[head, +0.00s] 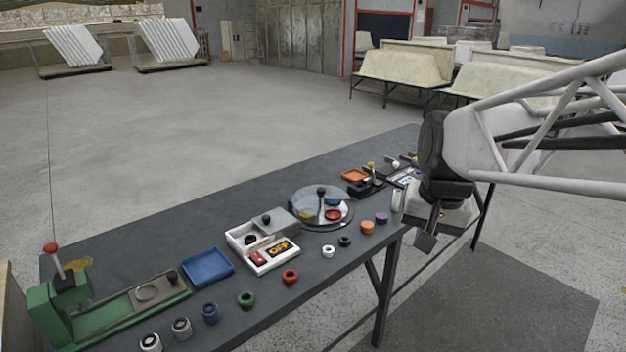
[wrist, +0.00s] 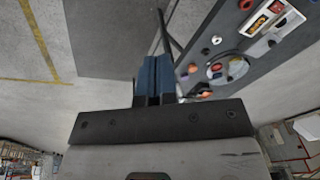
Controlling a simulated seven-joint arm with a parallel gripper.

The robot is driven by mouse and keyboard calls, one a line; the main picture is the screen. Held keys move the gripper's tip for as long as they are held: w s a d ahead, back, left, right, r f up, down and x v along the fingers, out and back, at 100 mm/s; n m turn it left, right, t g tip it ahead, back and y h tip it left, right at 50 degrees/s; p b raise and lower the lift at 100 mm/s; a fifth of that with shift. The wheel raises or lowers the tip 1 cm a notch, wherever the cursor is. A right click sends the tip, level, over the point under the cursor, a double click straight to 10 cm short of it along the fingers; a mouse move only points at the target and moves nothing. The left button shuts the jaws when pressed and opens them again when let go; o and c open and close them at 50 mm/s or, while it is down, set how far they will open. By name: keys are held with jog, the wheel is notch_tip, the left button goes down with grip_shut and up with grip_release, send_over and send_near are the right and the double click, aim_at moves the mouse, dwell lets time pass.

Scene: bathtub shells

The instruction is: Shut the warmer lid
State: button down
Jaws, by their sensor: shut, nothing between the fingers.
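The white warmer box (head: 235,238) stands mid-table in the head view, with a red part and a dark "OFF" panel inside its open front. Its grey lid (head: 284,225) with a black knob lies toward the back right of the box, leaving the front uncovered; whether it is slid or hinged, I cannot tell. In the wrist view the box (wrist: 281,32) shows at the top right, cut by the frame edge. My gripper (head: 426,241) hangs beyond the table's right edge, well apart from the warmer. Its fingers (wrist: 153,62) are together and empty.
A blue tray (head: 207,267) and a green press (head: 62,305) are to the left. Several small rings and jars line the table's (head: 150,226) front edge. Its back strip is clear.

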jog(key=w+a+f+m+g+y, duration=0.15)
jog(key=w+a, duration=0.45)
jog(key=w, duration=0.9)
jog(key=w+a+f+m+g, duration=0.1)
jog(key=w+a+m, duration=0.35)
jog(key=w, duration=0.95)
jog(key=w+a+f+m, duration=0.1)
jog(key=w+a+f, duration=0.7)
jog(key=w, duration=0.3)
jog(key=w+a+f+m+g+y, duration=0.1)
jog(key=w+a+f+m, duration=0.1)
jog(key=w+a+f, duration=0.6)
jog(key=w+a, duration=0.2)
jog(key=w, duration=0.1)
jog(key=shift+a, duration=0.25)
jog(key=shift+f+g+y, duration=0.2)
jog(key=shift+g+y, duration=0.05)
